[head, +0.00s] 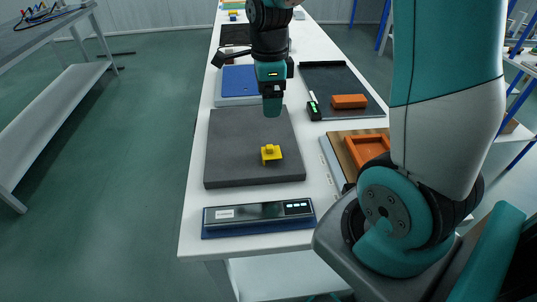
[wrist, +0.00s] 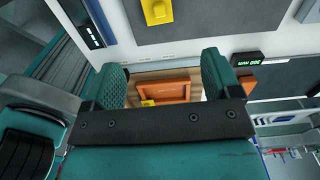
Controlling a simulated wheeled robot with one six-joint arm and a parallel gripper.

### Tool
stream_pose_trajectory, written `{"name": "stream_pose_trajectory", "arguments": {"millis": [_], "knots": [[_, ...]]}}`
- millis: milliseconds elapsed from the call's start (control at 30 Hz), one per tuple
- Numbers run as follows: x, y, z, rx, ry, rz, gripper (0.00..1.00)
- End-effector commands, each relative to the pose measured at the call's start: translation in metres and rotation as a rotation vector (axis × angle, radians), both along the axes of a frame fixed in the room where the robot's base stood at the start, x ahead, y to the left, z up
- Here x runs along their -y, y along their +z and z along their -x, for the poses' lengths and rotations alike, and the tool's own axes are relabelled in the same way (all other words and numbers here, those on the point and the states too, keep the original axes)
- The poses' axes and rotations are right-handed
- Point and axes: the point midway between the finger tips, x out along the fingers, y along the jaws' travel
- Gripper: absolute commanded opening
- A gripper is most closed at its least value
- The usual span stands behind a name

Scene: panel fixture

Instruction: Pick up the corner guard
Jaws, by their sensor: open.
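A small yellow stepped piece, likely the corner guard (head: 271,154), lies on the grey slab (head: 235,155) in the head view. In the wrist view a yellow piece on the slab (wrist: 157,11) shows at the top edge. A second yellow piece (wrist: 148,102) shows in the orange tray (wrist: 175,88). I cannot tell for certain which piece is the guard. My gripper (head: 272,108) appears above the far part of the slab, apart from the yellow piece there. In the wrist view my gripper (wrist: 161,77) is open, its fingers wide apart with nothing between them.
A blue-based display device (head: 258,216) stands at the near table edge. A blue panel (head: 240,82) lies beyond the slab. To the right are a black mat (head: 335,80) with an orange block (head: 350,101), and a small green-lit display (head: 313,110). My arm hides part of the right side.

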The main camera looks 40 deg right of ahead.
Motion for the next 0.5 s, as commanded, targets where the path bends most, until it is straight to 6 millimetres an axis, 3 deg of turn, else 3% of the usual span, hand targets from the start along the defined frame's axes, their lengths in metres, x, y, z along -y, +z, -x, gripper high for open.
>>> {"name": "stream_pose_trajectory", "arguments": {"millis": [300,500], "knots": [[-0.002,-0.073,0.002,-0.007,0.006,-0.002,0.83],[-0.002,-0.096,0.001,-0.003,0.007,-0.002,0.83]]}}
